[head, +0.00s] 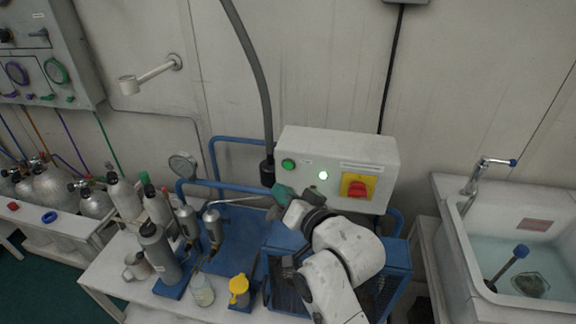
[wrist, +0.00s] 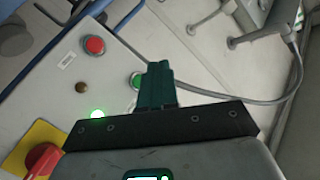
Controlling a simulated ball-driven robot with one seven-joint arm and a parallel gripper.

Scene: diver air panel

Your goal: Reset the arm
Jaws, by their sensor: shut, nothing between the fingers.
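The green button (head: 288,163) shows clear above the gripper in the head view. I cannot tell whether the fingers touch the box. A red button (wrist: 93,45) shows in the wrist view but not in the head view.
The box has a lit green lamp (head: 323,175) and a red rotary switch (head: 360,188) on yellow. A sink (head: 452,215) stands at right.

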